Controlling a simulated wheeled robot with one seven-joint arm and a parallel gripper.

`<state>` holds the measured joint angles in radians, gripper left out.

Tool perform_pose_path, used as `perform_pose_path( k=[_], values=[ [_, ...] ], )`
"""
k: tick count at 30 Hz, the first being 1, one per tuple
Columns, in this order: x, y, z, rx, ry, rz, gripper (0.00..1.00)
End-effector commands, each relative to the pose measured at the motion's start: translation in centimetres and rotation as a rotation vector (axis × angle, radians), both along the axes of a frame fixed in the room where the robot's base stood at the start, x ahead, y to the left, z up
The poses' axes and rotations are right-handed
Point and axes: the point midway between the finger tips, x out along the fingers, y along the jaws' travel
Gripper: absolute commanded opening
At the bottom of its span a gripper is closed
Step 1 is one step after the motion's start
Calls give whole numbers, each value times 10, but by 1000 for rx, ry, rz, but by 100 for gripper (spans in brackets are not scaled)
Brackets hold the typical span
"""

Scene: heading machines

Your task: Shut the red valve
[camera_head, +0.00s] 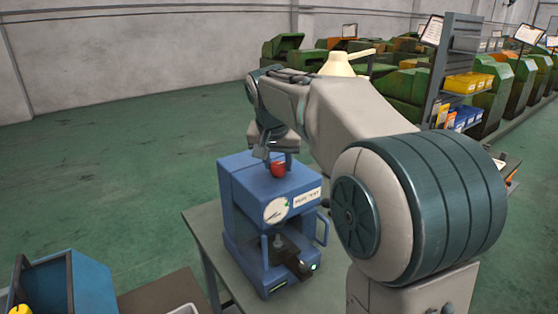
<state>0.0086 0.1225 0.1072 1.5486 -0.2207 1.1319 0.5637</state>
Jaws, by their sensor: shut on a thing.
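The red valve (278,169) sits on top of the blue machine (242,200), toward the front of its upper face. My gripper (269,153) is directly above the machine's top, pointing down, with its fingers at the red valve. It is shut on the valve, as far as the small view shows. The far finger and part of the grip are hidden by the gripper body.
The blue machine stands on a grey table (206,226). A blue bin (65,285) is at the lower left. A shelf (450,75) with yellow and blue boxes and rows of green machines (487,95) stand behind at the right. The green floor at the left is clear.

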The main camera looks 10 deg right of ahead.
Motion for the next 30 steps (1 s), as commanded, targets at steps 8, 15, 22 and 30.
perform_pose_path(
  k=[8, 15, 22, 30],
  values=[
    [1, 0, 2, 1, -5, 0, 13],
    [0, 0, 1, 1, -3, 1, 58],
    [-2, 1, 7, 1, -3, 1, 58],
    [-20, 10, 55, 2, -6, 3, 58]
  ],
)
